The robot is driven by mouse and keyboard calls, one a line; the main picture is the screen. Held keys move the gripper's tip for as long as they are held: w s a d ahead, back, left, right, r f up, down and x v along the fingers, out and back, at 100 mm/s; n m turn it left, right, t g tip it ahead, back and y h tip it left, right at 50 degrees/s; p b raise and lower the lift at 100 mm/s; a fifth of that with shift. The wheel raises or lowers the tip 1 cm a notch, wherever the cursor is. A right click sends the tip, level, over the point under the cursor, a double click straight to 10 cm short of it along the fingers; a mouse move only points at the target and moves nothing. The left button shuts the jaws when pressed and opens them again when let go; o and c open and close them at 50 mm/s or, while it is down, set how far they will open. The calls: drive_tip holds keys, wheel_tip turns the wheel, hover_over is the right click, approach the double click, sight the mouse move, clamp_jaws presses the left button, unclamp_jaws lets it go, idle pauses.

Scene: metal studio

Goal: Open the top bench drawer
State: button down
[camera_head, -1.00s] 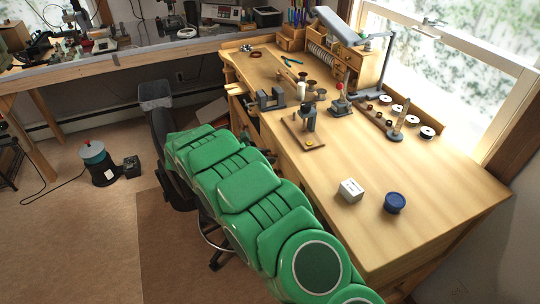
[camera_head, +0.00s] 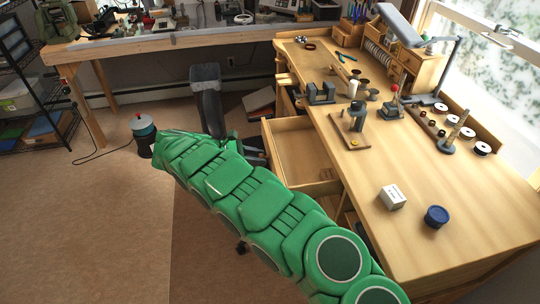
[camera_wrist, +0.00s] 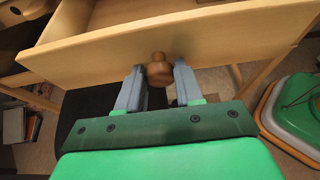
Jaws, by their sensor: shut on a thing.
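The top bench drawer (camera_head: 292,146) stands pulled well out from the wooden workbench (camera_head: 440,257), and its pale inside shows in the head view. A small brown thing lies inside near its front right. In the wrist view its wooden front board (camera_wrist: 225,36) spans the top of the picture, with a round brown knob (camera_wrist: 159,75) at its lower middle. My gripper (camera_wrist: 158,78) has one grey finger on each side of the knob and is shut on it. In the head view my green arm hides my gripper and the knob.
A dark chair (camera_head: 207,100) stands left of the drawer, close behind my arm. The brown floor at the left is mostly clear.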

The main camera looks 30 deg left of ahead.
drive_tip(key=shift+s+a, duration=1.15)
drive_tip(key=c, duration=0.8)
unclamp_jaws()
drive_tip(key=shift+o, duration=0.2)
drive_tip(key=v, duration=0.7)
drive_tip(key=shift+a, duration=0.25)
drive_tip(key=shift+s+r, duration=0.1)
drive_tip(key=shift+s, duration=0.2)
idle(0.4)
